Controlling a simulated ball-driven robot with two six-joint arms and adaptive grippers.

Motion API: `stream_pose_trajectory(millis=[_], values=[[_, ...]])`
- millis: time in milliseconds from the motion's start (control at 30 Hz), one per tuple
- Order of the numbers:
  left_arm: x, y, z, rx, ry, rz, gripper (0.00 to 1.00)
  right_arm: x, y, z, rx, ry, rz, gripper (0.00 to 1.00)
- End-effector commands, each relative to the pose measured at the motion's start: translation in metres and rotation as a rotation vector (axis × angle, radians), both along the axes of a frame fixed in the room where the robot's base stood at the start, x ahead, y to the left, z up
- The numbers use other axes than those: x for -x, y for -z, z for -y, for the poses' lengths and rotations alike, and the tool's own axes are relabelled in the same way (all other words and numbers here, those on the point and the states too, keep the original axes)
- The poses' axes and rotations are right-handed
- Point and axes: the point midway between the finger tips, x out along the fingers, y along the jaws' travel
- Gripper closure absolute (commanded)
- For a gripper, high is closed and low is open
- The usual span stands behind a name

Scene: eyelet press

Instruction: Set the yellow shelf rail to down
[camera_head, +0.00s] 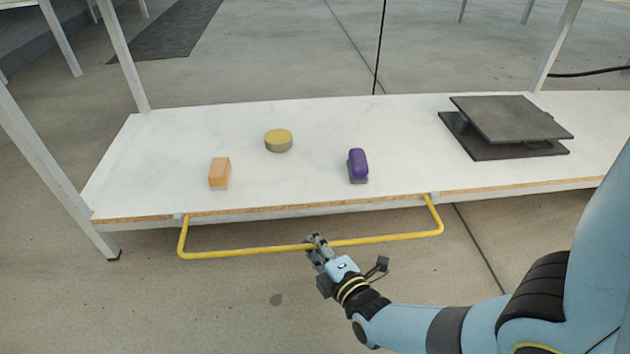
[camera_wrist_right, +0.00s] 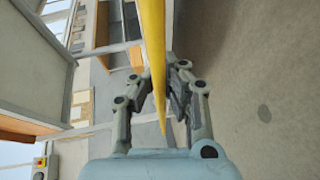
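The yellow shelf rail (camera_head: 225,252) is a U-shaped bar hinged at two points on the front edge of the white shelf (camera_head: 320,130). In the head view its long bar shows below and in front of that edge; its exact tilt is hard to tell. My right gripper (camera_head: 315,243) is at about the middle of the bar. In the right wrist view the rail (camera_wrist_right: 154,60) runs between the two fingers of my right gripper (camera_wrist_right: 155,90), with a narrow gap visible beside it, so the fingers look open around it. My left gripper is not in view.
On the shelf are an orange block (camera_head: 219,172), a round yellow-topped tin (camera_head: 278,141), a purple object on a grey base (camera_head: 358,165) and a dark two-plate stand (camera_head: 510,120). Shelf legs stand at the left and back. The floor in front is clear.

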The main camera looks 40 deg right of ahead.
Motion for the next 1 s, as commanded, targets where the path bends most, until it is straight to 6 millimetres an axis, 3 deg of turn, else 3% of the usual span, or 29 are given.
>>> stream_pose_trajectory(millis=[33, 367, 600, 1000], values=[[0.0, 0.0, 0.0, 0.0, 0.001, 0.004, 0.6, 0.01, 0.009, -0.006, -0.007, -0.004, -0.025, 1.0], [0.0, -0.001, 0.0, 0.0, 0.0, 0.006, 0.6, 0.01, 0.009, -0.006, -0.007, -0.004, -0.025, 1.0], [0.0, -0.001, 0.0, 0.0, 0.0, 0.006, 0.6, 0.007, 0.006, -0.004, -0.005, -0.002, -0.018, 0.67], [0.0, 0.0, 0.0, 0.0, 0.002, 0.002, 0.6, 0.005, -0.001, -0.002, -0.003, -0.001, -0.009, 0.66]])
